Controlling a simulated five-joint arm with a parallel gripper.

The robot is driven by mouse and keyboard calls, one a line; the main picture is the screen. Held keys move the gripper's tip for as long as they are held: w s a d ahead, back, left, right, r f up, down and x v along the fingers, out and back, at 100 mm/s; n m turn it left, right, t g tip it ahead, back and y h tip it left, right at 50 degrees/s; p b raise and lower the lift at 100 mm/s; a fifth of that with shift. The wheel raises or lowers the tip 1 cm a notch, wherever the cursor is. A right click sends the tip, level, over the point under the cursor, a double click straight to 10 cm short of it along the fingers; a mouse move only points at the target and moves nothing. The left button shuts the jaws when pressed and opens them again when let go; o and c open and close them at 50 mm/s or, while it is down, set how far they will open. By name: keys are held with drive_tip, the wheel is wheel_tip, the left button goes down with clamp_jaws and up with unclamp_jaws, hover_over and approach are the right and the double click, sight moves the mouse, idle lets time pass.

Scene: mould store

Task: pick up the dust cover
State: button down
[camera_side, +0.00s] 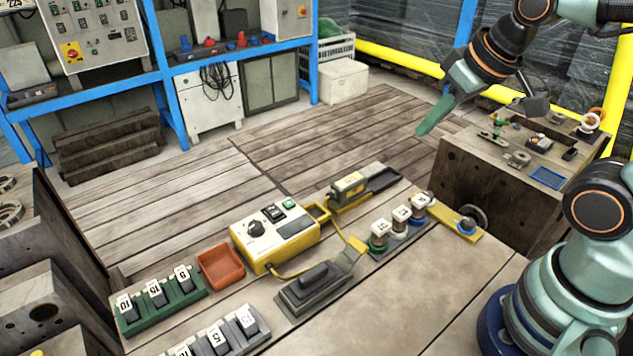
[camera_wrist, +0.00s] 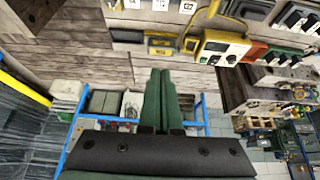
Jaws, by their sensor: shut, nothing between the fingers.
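No part is plainly marked as the dust cover. The dark grey, long lid-like piece (camera_side: 318,277) with a raised ridge may be it. It sits on a flat base at the front middle of the table, in the side view. My gripper (camera_side: 422,133) is shut and empty, high in the air above the back right of the table, well apart from that piece. In the wrist view my green fingers (camera_wrist: 160,73) lie together, with nothing between them. I cannot make out the dark grey piece for certain in the wrist view.
A yellow control box (camera_side: 274,236) stands mid-table, also seen in the wrist view (camera_wrist: 222,46). An orange tray (camera_side: 221,267), a green rack (camera_side: 150,323) of numbered blocks, white-topped spools (camera_side: 400,222) and a yellow-and-black device (camera_side: 348,187) surround it. The front right tabletop is clear.

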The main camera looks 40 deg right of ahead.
drive_tip(key=shift+c, duration=0.8)
unclamp_jaws()
drive_tip(key=shift+a, duration=0.1)
drive_tip(key=n+g, duration=0.6)
drive_tip(key=n, duration=1.2)
hover_over(313, 272)
wheel_tip(313, 272, down, 10)
drive_tip(key=f, duration=0.6)
drive_tip(key=shift+s+f, duration=0.2)
drive_tip(key=shift+f, duration=0.05)
drive_tip(key=shift+w+f, duration=0.2)
drive_tip(key=shift+f, duration=2.65)
